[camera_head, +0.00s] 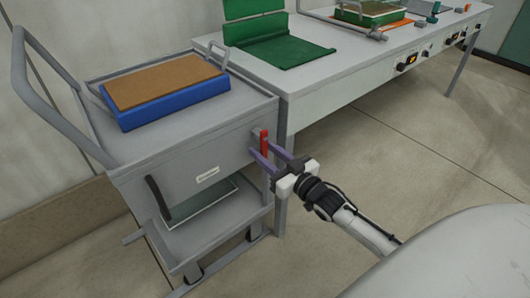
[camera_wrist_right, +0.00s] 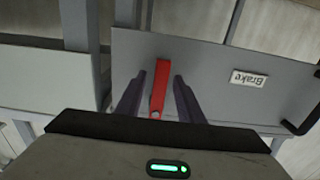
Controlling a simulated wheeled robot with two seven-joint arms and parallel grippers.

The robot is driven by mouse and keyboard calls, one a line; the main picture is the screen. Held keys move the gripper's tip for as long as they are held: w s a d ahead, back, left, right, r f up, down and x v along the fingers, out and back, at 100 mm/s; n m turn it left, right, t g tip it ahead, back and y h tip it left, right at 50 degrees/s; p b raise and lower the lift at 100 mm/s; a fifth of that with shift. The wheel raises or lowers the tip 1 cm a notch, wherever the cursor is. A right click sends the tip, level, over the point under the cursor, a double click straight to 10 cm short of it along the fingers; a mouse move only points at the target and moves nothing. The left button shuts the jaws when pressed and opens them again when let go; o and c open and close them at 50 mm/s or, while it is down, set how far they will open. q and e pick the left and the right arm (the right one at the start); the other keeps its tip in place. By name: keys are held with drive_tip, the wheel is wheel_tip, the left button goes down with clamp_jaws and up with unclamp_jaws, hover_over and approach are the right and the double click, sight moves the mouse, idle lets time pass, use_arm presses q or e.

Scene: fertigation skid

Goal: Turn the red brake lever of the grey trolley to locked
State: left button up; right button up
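The grey trolley (camera_head: 190,155) stands at the left in the head view. Its red brake lever (camera_head: 264,142) is on the front face near the right edge and stands upright. In the right wrist view the red lever (camera_wrist_right: 159,88) lies between the two fingers. My right gripper (camera_head: 265,155) is open around the lever, with a gap on each side of it. It also shows in the right wrist view (camera_wrist_right: 160,85). A white label (camera_wrist_right: 249,79) reading "Brake" is on the panel beside the lever. My left gripper is not in view.
A blue tray with a brown top (camera_head: 170,92) lies on the trolley. A dark handle (camera_head: 158,197) is on its front. A long grey table (camera_head: 345,80) with a green mat (camera_head: 280,50) stands close to the trolley's right. The floor (camera_head: 410,145) in front is clear.

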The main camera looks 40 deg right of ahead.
clamp_jaws()
